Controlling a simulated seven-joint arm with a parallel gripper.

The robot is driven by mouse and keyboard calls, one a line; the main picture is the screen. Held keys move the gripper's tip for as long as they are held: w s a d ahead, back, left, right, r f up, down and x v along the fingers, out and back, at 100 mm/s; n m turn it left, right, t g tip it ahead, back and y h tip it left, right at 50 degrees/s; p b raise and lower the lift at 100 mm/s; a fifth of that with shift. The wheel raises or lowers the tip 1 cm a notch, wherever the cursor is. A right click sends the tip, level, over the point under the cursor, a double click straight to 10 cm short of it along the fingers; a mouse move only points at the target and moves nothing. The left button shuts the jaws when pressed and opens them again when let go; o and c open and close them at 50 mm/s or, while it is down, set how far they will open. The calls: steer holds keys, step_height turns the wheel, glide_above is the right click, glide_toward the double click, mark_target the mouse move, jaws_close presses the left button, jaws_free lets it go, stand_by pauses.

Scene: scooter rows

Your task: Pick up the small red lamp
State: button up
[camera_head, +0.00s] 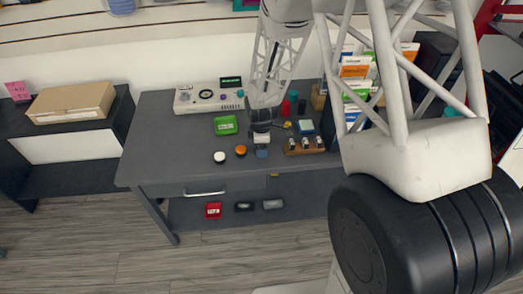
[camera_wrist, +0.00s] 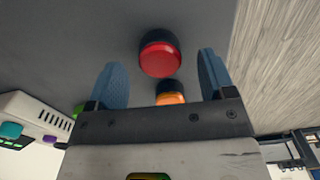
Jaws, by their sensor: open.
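The small red lamp (camera_head: 262,141) cannot be clearly made out in the head view, where my gripper covers that spot. In the wrist view the red lamp (camera_wrist: 160,55) has a round red cap on a black base and stands on the grey table top. My gripper (camera_wrist: 161,62) is open, with one blue finger on each side of the lamp in the picture. I cannot tell how far above or short of the lamp the fingers are. In the head view my gripper (camera_head: 262,152) is low over the table, near its front edge.
An orange lamp (camera_head: 240,150) is close left of my gripper, with a white lamp (camera_head: 219,157) beyond it. A green box (camera_head: 225,125) and a console (camera_head: 209,97) stand behind. A wooden holder (camera_head: 305,145) is close to the right. A red box (camera_head: 213,210) sits on the lower shelf.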

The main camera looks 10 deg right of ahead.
steer(key=shift+f, duration=1.15)
steer(key=c, duration=1)
steer(key=shift+r, duration=0.2)
steer(key=shift+r, duration=1.35)
steer(key=shift+s+r, duration=0.2)
steer(key=shift+r, duration=0.1)
steer(key=s+d+r, duration=0.1)
steer(key=s+d, duration=0.1)
steer(key=s, duration=1.3)
steer(key=shift+s+d+r, duration=0.15)
steer(key=shift+s+d, duration=0.05)
steer(key=shift+d, duration=0.05)
